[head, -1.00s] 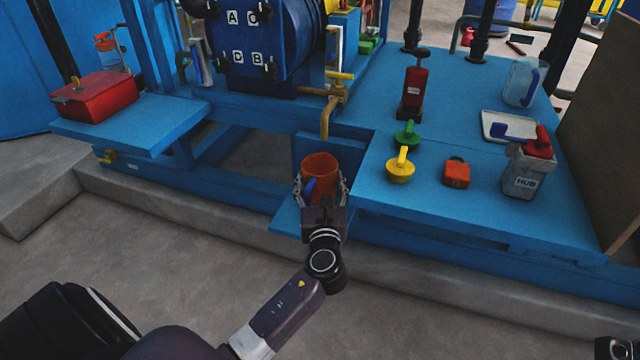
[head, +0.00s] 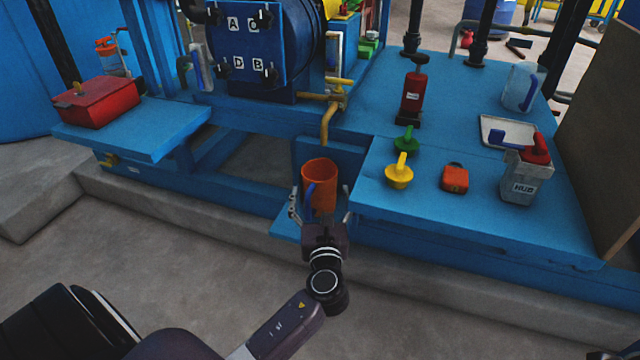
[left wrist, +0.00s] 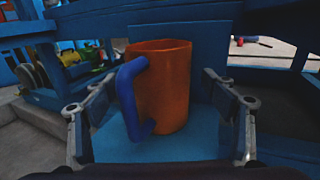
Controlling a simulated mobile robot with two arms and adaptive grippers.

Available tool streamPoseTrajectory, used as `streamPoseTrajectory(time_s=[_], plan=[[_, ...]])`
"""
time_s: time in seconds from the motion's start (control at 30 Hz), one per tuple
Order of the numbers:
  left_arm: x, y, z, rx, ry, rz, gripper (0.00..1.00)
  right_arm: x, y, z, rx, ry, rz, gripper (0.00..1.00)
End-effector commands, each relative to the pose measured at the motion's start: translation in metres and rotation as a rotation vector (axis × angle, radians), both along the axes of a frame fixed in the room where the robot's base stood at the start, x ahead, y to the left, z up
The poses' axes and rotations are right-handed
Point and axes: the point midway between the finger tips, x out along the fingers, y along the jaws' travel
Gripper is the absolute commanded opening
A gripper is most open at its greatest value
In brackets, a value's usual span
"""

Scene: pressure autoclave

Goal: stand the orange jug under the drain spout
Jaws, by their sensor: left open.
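The orange jug (head: 319,184) with a blue handle (head: 308,197) stands upright on a low blue shelf (head: 288,226). The yellow drain spout (head: 326,124) hangs down just above and behind the jug's rim in the head view. My left gripper (head: 320,212) is open in front of the jug, its fingers spread to either side. In the left wrist view the jug (left wrist: 172,85) stands between the two spread fingers, with a gap on each side; its handle (left wrist: 129,98) points left toward me. My right gripper is not in view.
A red box (head: 98,101) sits on the left shelf. The bench edge is close beside the jug's right.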

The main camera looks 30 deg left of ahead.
Motion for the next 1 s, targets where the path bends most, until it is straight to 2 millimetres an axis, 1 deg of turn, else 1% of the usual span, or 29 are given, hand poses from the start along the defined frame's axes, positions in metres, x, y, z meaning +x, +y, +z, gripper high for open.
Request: streamPoseTrajectory(time_s=[0.03,0.1,0.2,0.4,0.6,1.0], plan=[[-0.011,-0.008,0.002,-0.001,0.004,-0.001,0.78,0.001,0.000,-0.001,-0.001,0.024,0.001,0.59],[-0.023,-0.017,0.002,-0.003,0.004,-0.002,0.78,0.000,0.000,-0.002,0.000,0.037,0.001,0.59],[-0.040,-0.029,0.001,-0.002,0.004,0.000,0.78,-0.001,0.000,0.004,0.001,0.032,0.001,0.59],[-0.063,-0.046,0.001,0.000,0.002,0.000,0.78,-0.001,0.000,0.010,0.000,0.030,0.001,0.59],[-0.070,-0.051,0.001,0.000,0.000,0.000,0.78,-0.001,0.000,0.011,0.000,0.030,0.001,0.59],[-0.070,-0.051,0.000,0.000,0.000,0.000,0.78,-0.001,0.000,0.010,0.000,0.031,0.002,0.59]])
